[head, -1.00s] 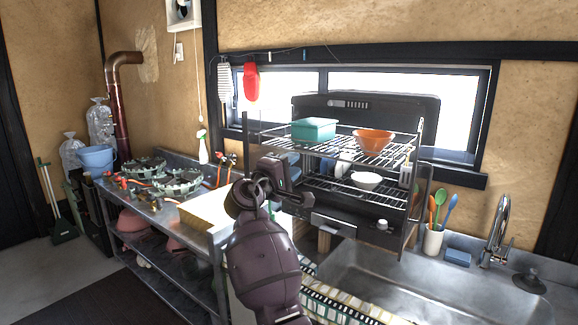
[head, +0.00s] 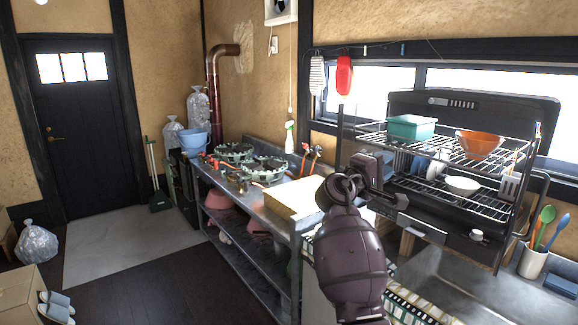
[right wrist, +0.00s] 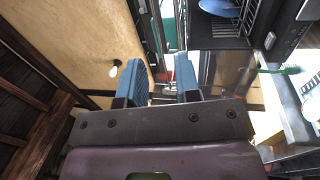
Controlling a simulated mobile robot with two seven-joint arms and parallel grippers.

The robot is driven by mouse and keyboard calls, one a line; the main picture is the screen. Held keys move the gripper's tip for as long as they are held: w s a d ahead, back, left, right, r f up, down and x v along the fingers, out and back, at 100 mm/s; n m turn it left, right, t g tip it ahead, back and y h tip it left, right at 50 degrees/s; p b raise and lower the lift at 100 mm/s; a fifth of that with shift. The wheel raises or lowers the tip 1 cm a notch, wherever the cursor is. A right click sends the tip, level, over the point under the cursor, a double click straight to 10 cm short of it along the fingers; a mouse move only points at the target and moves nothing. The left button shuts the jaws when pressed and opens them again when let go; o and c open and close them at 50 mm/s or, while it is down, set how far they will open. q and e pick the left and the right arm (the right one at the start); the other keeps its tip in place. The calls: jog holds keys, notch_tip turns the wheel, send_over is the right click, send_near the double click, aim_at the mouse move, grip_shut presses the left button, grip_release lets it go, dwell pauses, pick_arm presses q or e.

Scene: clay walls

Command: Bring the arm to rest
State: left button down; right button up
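My right arm rises from the bottom of the head view, dark purple and bent. Its gripper (head: 386,170) is up in front of the left end of the dish rack, partly hidden by its own wrist. In the right wrist view the same gripper (right wrist: 163,80) shows two blue fingers standing apart with a gap between them. It is open and nothing is between the fingers. My left gripper is in neither view.
The wire dish rack (head: 440,185) holds a teal tub (head: 411,127) and an orange bowl (head: 480,144). A steel counter (head: 283,208) with stove burners stands left of my arm. The floor at the left is mostly clear before a dark door (head: 85,130).

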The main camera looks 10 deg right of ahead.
jog(key=w+a+r+m+t+y, duration=0.1)
jog(key=w+a+r+t+y, duration=0.1)
jog(key=w+a+t+y, duration=0.3)
jog(key=s+a+f+t+y, duration=0.3)
jog(key=f+y, duration=0.2)
jog(key=f, duration=0.3)
jog(key=s+a+f+t+y, duration=0.25)
jog(key=f+y, duration=0.25)
jog(key=f, duration=0.3)
jog(key=s+f+m+g+y, duration=0.2)
jog(key=s+f+g, duration=0.4)
jog(key=s+f, duration=2.5)
jog(key=s+y, duration=0.1)
jog(key=s, duration=0.2)
jog(key=shift+s+d+f+m, duration=0.2)
jog(key=shift+d+f+m, duration=0.05)
jog(key=shift+f+m, duration=0.1)
jog(key=shift+g, duration=0.25)
